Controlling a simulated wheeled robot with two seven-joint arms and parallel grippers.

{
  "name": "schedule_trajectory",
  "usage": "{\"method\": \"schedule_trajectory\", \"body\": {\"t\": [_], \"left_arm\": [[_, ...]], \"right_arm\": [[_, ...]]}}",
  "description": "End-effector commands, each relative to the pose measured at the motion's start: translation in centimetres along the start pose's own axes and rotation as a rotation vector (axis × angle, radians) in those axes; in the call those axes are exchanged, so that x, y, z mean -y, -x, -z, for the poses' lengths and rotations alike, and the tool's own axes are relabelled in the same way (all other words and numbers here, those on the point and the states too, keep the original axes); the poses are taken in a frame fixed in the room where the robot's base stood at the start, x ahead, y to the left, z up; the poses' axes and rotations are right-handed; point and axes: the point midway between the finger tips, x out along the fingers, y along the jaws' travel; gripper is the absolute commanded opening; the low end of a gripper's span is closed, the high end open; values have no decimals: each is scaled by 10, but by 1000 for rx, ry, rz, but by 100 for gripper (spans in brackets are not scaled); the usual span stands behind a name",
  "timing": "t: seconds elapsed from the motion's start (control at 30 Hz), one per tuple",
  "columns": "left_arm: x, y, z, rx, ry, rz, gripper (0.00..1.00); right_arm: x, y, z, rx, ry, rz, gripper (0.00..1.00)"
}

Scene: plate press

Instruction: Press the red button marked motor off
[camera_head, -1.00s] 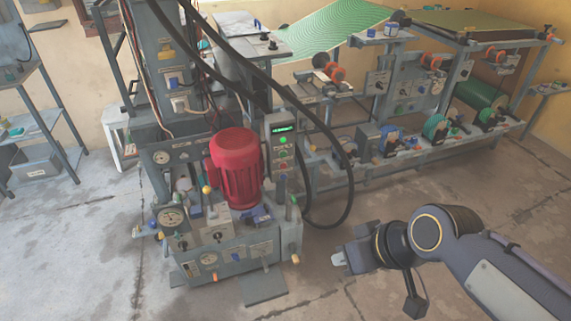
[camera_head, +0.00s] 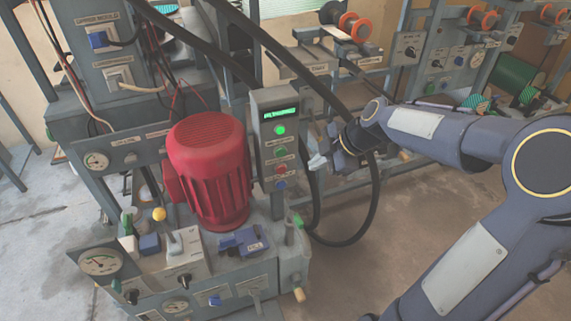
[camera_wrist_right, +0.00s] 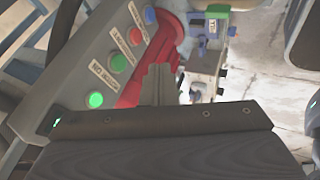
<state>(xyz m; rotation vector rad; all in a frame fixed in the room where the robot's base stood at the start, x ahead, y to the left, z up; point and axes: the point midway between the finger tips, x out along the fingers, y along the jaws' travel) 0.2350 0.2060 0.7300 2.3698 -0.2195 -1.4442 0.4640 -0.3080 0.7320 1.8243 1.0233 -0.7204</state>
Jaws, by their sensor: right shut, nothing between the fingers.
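The red button (camera_head: 280,169) is on the front of a grey control box, below a green button (camera_head: 280,152) and above a blue one (camera_head: 280,184). The red button also shows in the wrist view (camera_wrist_right: 135,37), with a small label beside it too small to read surely. My right gripper (camera_head: 317,162) is shut and empty, just right of the control box at about the red button's height in the head view. In the wrist view its fingertips (camera_wrist_right: 159,68) appear beside the button row, apart from the red button. My left gripper is not in view.
The grey control box (camera_head: 265,103) has a lit green lamp (camera_head: 280,130) and a display. A red motor (camera_head: 210,165) stands left of it. A black hose (camera_head: 374,205) loops behind my right gripper. A workbench with reels (camera_head: 480,18) stands behind.

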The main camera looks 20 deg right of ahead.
Motion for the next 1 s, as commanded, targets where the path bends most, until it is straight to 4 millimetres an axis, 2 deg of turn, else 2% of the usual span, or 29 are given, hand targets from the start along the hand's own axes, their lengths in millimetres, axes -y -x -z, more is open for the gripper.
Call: {"method": "schedule_trajectory", "body": {"t": [0.33, 0.47, 0.57, 0.97, 1.0], "left_arm": [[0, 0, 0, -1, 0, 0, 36], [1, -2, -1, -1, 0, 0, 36], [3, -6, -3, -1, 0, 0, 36], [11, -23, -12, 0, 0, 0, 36], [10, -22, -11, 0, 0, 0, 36]], "right_arm": [[-1, -1, -1, -1, 8, -1, 0], [0, -9, -1, -2, 7, 1, 0], [1, -23, -2, -3, 8, 3, 0], [1, -107, 0, -4, 8, 3, 0], [-9, -107, 0, -3, 10, -2, 0]]}}
